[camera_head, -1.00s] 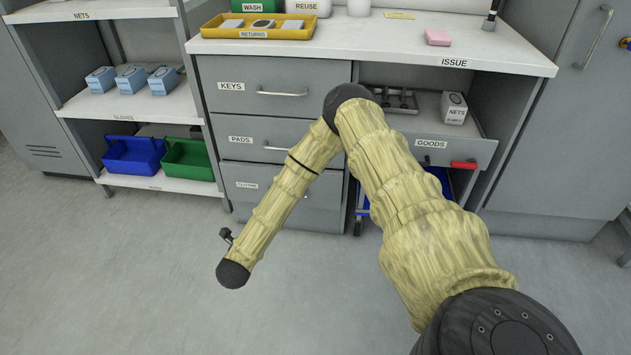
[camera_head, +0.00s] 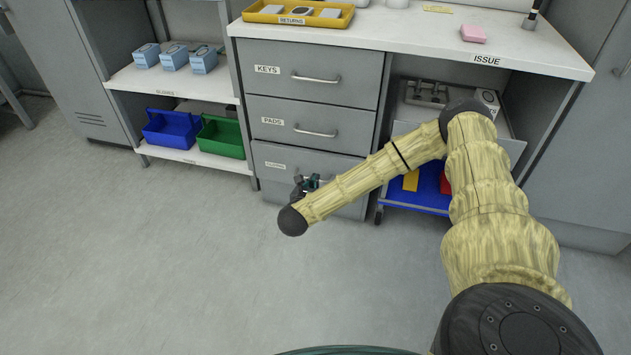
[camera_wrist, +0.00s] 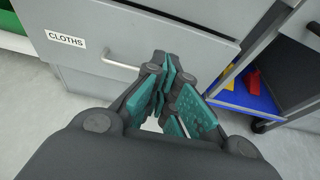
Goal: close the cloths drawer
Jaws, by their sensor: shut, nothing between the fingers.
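The cloths drawer (camera_head: 270,172) is the lowest grey drawer under the counter, below the pads drawer (camera_head: 268,125). In the wrist view its front (camera_wrist: 85,65) fills the upper left, with the CLOTHS label (camera_wrist: 66,40) and a metal bar handle (camera_wrist: 116,61). A top edge shows along the front; I cannot tell exactly how far out it stands. My gripper (camera_head: 312,183) is in front of this drawer. In the wrist view my gripper (camera_wrist: 168,72) has its teal-padded fingers together, empty, just right of the handle and overlapping its end in the picture. Contact cannot be told.
The keys drawer (camera_head: 345,70) looks shut. Right of the drawers, an open bay holds a blue cart or tray (camera_head: 425,195) low down. A shelf with blue (camera_head: 170,128) and green bins (camera_head: 222,136) stands at left. The floor in front is clear.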

